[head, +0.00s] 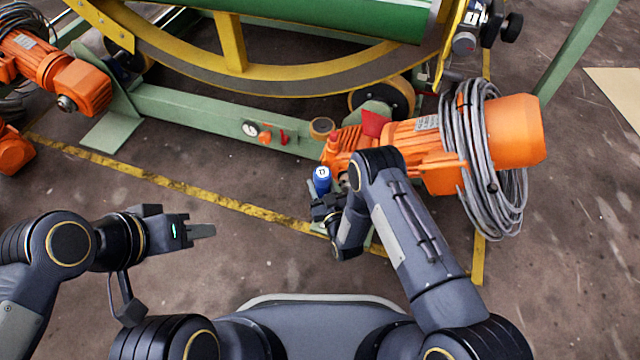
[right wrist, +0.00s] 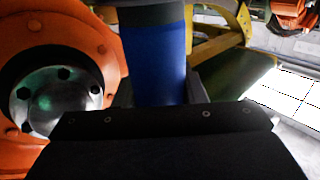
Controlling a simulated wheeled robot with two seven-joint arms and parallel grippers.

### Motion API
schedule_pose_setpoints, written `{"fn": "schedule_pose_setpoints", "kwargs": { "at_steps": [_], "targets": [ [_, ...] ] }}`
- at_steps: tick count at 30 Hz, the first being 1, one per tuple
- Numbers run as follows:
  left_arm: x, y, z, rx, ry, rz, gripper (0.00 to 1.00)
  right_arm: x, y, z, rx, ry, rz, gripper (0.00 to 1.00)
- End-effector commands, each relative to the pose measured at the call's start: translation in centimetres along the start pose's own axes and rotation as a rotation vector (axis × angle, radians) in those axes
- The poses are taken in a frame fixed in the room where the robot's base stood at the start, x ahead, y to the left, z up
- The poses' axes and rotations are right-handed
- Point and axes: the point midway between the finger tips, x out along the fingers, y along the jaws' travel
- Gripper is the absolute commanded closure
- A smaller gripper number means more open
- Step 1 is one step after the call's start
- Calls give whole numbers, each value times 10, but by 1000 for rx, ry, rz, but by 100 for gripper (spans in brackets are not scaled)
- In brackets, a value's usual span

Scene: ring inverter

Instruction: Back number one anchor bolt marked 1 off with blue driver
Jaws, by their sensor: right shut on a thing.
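The blue driver (head: 321,180) stands roughly upright beside the orange motor, with a white marked cap on top. My right gripper (head: 325,207) is shut on the blue driver. In the right wrist view the blue driver's shaft (right wrist: 155,65) rises from behind the dark gripper body. The driver's lower end and any bolt under it are hidden by my gripper and arm; I cannot make out an anchor bolt marked 1. My left gripper (head: 201,231) hangs over the bare floor at the left, seen edge-on, apart from everything; its finger opening cannot be made out.
The orange motor (head: 515,130) with a coiled grey cable (head: 490,165) stands right of the driver. A green frame beam (head: 190,112) runs behind, carrying a white round disc (head: 250,128) and small red parts. A yellow floor line (head: 200,193) crosses clear floor at the left.

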Motion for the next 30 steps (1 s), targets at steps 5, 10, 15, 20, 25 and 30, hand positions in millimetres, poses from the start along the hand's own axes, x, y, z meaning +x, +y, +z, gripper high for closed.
{"fn": "schedule_pose_setpoints", "kwargs": {
  "at_steps": [5,10,15,20,25,30],
  "targets": [
    [4,-2,2,0,0,0,64,0,0,1,3,7,1,92],
    [13,-6,6,0,0,0,64,0,0,12,3,6,1,92],
    [25,-11,12,0,0,0,64,0,0,27,4,6,1,92],
    [36,-16,18,0,0,0,64,0,0,41,4,6,1,92],
    [37,-17,19,0,0,0,64,-1,0,52,4,5,0,92],
    [37,-17,18,0,0,0,64,0,0,61,4,6,1,92]
  ]
}}
